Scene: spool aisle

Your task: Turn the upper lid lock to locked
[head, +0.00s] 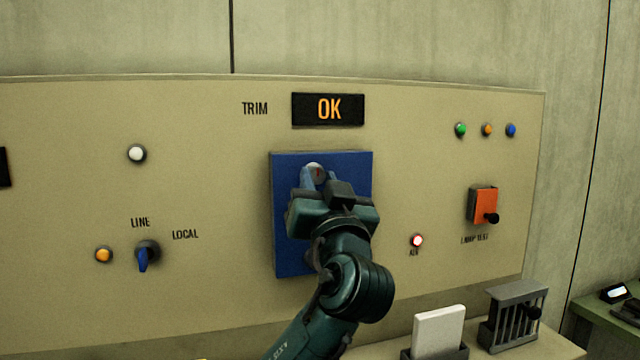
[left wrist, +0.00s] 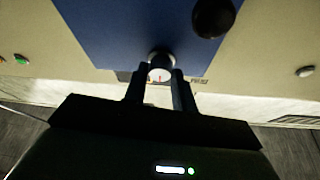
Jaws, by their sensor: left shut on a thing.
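The blue lid (head: 291,250) is a flat upright panel in the middle of the tan console, and it looks closed. The upper lid lock (head: 315,170) is a small round pale knob with a red mark near the lid's top edge. It also shows in the left wrist view (left wrist: 160,73), between the two fingers. My left gripper (head: 319,178) is shut on this lock, one finger on each side. My wrist and arm hide the lid's lower middle. A black round knob (left wrist: 213,17) on the lid shows in the left wrist view. My right gripper is not in view.
The display (head: 328,109) above the lid reads OK. A blue LINE/LOCAL switch (head: 146,255) is at left. An orange flap (head: 483,205) and a lit lamp (head: 417,240) are at right. A white card (head: 438,330) and grey rack (head: 513,314) stand below right.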

